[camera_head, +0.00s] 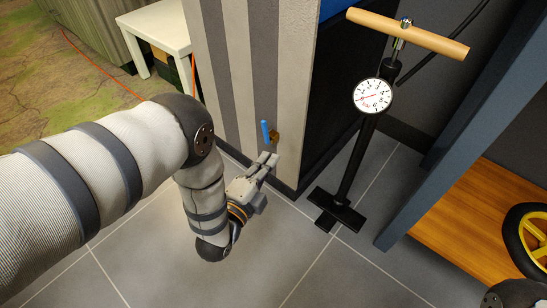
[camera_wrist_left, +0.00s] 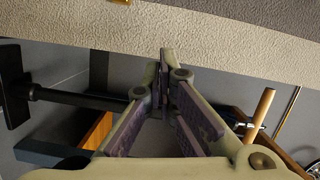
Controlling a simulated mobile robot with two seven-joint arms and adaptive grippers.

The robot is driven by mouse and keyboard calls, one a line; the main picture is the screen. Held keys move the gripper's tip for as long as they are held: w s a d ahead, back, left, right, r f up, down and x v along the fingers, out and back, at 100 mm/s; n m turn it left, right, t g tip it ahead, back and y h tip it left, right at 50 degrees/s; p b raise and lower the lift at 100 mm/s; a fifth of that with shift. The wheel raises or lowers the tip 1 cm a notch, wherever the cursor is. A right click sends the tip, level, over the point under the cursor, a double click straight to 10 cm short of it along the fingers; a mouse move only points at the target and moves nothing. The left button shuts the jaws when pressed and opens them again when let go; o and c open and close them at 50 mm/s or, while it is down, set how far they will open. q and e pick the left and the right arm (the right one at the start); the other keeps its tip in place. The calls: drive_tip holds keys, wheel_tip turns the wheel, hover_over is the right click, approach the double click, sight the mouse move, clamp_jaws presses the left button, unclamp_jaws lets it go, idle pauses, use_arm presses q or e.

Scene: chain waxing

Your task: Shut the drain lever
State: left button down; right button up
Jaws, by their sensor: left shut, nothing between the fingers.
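The blue drain lever (camera_head: 265,131) stands nearly upright in the picture, beside a small brass valve (camera_head: 274,137) low on the striped wall. My left gripper (camera_head: 271,159) is just below the valve in the head view, close to the wall's corner, with its fingers together and empty. Whether it touches the valve I cannot tell. In the left wrist view the closed fingertips (camera_wrist_left: 166,54) point at the pale wall, and a sliver of brass (camera_wrist_left: 121,2) shows at the top edge. The blue lever is out of that view. My right gripper is not in view.
A black floor pump (camera_head: 350,180) with a wooden handle and a gauge stands right of the wall. A wooden shelf (camera_head: 455,225) with a yellow wheel (camera_head: 530,240) is at the right. A white table (camera_head: 165,27) is at the back left. The tiled floor (camera_head: 300,265) in front is clear.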

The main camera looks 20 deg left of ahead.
sight(266, 132)
use_arm(q)
drive_tip(key=w+a+f+b, duration=0.1)
drive_tip(key=w+a+b, duration=0.2)
drive_tip(key=w, duration=0.6)
drive_tip(key=shift+w+b, duration=0.2)
drive_tip(key=shift+b, duration=0.4)
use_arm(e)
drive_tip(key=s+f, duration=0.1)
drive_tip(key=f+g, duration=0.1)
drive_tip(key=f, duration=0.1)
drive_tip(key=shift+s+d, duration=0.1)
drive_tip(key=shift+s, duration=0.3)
use_arm(q)
drive_tip(key=shift+a+n, duration=0.15)
drive_tip(key=shift+n, duration=0.15)
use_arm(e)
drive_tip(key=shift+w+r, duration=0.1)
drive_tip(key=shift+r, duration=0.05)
